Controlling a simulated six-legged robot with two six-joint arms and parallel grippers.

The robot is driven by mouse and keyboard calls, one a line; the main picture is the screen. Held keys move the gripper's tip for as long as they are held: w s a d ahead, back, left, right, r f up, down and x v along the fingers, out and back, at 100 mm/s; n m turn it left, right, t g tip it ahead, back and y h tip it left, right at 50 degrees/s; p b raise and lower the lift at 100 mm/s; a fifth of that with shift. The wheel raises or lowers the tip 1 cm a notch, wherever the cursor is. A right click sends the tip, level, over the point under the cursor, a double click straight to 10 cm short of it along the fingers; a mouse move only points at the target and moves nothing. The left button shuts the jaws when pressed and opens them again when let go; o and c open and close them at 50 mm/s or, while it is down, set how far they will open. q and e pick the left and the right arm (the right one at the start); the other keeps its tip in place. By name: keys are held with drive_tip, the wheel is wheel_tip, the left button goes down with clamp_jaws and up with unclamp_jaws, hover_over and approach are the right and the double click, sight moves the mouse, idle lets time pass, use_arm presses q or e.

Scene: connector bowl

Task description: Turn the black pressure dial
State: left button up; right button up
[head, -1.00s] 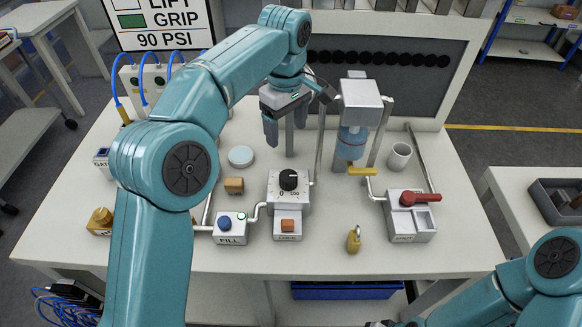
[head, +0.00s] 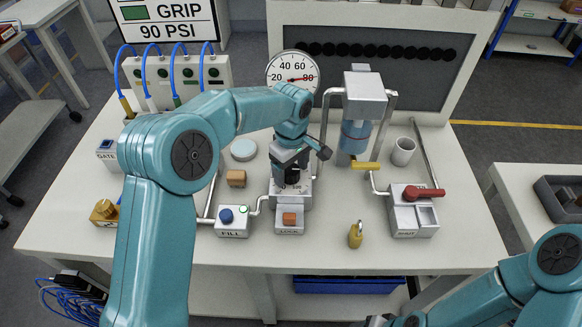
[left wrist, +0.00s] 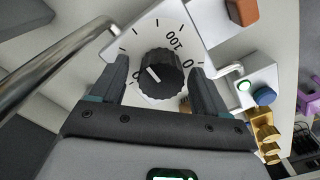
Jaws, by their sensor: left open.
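The black pressure dial (left wrist: 160,75) sits on a white scale plate with tick marks and the number 100, and it shows large in the left wrist view. In the head view the dial (head: 292,172) is partly hidden by my left gripper. My left gripper (head: 290,175) is above the dial and points down at it. In the left wrist view its two fingers (left wrist: 160,85) are apart, one on each side of the dial, with gaps between them and the knob. My right arm shows at the lower right in the head view; its jaws cannot be made out.
Near the dial are the orange LOCK button (head: 290,218), the FILL box with a blue button (head: 226,216) and a wooden block (head: 236,178). A gauge (head: 293,72) reads near 80. A red-handled box (head: 415,205), brass padlock (head: 355,236) and white cup (head: 403,151) are right.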

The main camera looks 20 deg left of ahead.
use_arm(q)
drive_tip(key=shift+s, duration=0.2)
drive_tip(key=shift+w, duration=0.1)
drive_tip(key=c, duration=1)
drive_tip(key=shift+c, duration=0.2)
drive_tip(key=shift+m, duration=0.3)
drive_tip(key=shift+m, duration=2.6)
drive_tip(key=o, duration=1)
drive_tip(key=shift+o, duration=0.2)
